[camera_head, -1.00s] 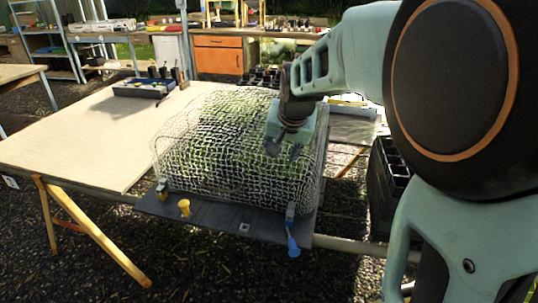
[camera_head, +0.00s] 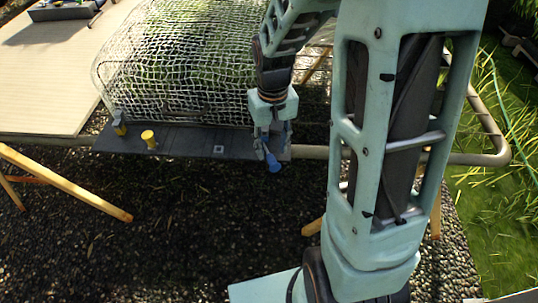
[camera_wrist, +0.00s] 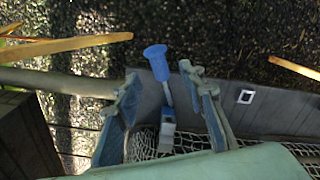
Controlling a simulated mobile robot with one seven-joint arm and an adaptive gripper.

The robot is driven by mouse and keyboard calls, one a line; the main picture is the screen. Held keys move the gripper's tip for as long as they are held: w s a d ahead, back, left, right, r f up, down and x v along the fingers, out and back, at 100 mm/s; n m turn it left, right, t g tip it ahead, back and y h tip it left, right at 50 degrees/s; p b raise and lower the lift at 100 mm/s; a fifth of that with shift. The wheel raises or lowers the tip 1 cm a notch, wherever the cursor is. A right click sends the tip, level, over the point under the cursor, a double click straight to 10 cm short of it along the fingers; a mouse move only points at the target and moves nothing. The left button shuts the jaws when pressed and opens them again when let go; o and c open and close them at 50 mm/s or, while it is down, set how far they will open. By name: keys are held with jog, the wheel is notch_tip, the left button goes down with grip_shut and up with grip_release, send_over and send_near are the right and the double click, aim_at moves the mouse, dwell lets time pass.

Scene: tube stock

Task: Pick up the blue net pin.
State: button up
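The blue net pin (camera_head: 272,162) is at the front right of the dark edge board (camera_head: 180,140) in the head view. Its wide blue head hangs out past the board edge. In the wrist view the pin (camera_wrist: 156,62) shows a blue head, a thin pale shaft and a grey clip by the net. My gripper (camera_head: 271,145) points down at it. In the wrist view my gripper's two fingers (camera_wrist: 160,83) stand apart on either side of the shaft, with visible gaps. The gripper is open, and the pin lies between the fingers.
A white net (camera_head: 190,60) arches over green plants behind the board. A metal rail (camera_head: 480,158) runs to the right. Gravel lies in front.

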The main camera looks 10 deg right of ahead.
aim_at(273, 160)
jog(key=f+b, duration=0.1)
jog(key=f, duration=0.4)
jog(key=shift+s, duration=0.2)
grip_shut()
